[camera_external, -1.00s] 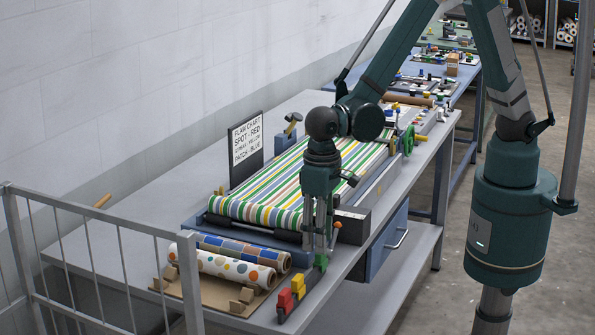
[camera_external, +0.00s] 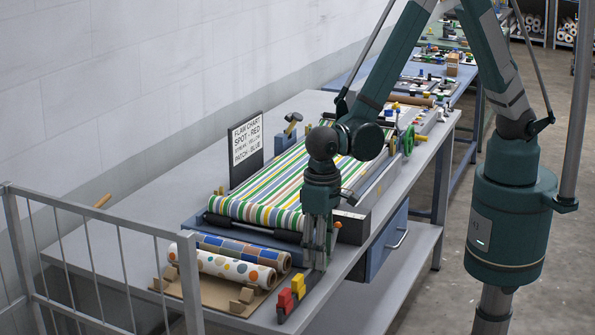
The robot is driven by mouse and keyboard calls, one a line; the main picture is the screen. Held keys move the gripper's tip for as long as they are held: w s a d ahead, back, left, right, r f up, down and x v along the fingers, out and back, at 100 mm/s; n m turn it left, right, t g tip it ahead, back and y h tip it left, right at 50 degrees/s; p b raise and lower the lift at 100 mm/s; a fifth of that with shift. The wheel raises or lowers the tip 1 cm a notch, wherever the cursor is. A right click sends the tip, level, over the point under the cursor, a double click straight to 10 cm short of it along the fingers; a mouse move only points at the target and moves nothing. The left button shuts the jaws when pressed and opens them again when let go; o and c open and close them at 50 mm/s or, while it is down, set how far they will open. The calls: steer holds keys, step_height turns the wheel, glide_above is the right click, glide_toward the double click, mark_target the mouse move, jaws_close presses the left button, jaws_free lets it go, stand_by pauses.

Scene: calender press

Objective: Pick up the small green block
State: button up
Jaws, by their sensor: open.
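A narrow grey rack (camera_external: 302,306) lies along the table's front edge. It holds a red block (camera_external: 285,301) and a yellow block (camera_external: 298,285) at its near end. The small green block does not show clearly now; my gripper covers the far end of the rack, where it stood a second ago. My gripper (camera_external: 317,264) points straight down over that end, with its fingertips low at block height. Its jaws are open, and I cannot see whether the fingers touch the block.
The striped cloth (camera_external: 265,190) on the press lies behind my gripper. Two patterned rolls (camera_external: 236,268) rest on a brown board to the left. A metal railing (camera_external: 95,265) is at front left.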

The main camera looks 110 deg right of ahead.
steer(key=c, duration=0.8)
steer(key=shift+r, duration=0.1)
steer(key=shift+r+b, duration=0.35)
steer(key=shift+r, duration=4.55)
